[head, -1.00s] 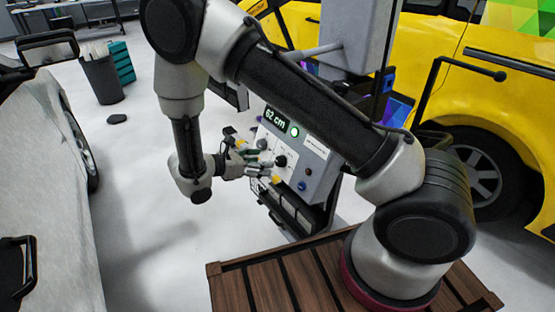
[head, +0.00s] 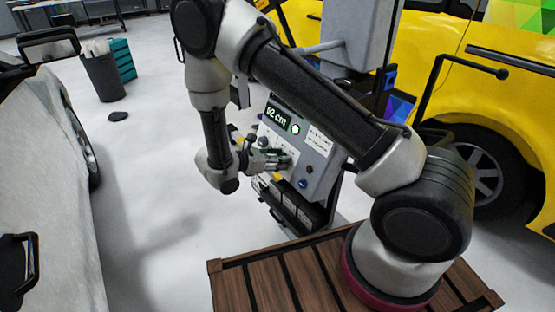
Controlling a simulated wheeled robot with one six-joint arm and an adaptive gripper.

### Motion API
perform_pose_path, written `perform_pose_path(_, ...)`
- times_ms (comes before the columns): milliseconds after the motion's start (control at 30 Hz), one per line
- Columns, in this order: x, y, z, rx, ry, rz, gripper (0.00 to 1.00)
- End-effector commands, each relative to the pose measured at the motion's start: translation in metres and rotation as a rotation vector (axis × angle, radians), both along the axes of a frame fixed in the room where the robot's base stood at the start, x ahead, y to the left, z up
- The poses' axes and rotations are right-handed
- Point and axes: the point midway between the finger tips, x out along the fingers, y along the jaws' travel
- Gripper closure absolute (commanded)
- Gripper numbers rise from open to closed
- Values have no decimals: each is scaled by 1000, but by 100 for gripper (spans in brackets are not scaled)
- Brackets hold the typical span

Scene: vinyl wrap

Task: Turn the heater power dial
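The grey control box (head: 318,158) stands beside the yellow vehicle, with a lit display (head: 277,117) reading 62 cm and a round green-lit button (head: 295,128). My gripper (head: 284,158) is at the middle of the box's front face, reaching in from the left. Its fingers cover the place where a dark dial showed earlier. I cannot tell whether they touch or grip it, or how far they are apart. A small blue knob (head: 303,183) is visible low on the face, below and right of my gripper. No dial label can be read.
The yellow vehicle (head: 440,90) stands close behind and right of the box. A grey car (head: 50,190) is at the left. A dark bin (head: 103,78) and teal drawers (head: 122,60) stand at the back left. The floor (head: 165,220) between car and box is clear.

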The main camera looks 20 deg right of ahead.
Motion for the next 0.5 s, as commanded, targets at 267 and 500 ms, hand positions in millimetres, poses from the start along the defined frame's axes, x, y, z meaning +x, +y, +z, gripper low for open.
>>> perform_pose_path(267, 0, 0, 0, 3, -9, -4, 87)
perform_pose_path(500, 0, 0, 0, 27, -83, -35, 87)
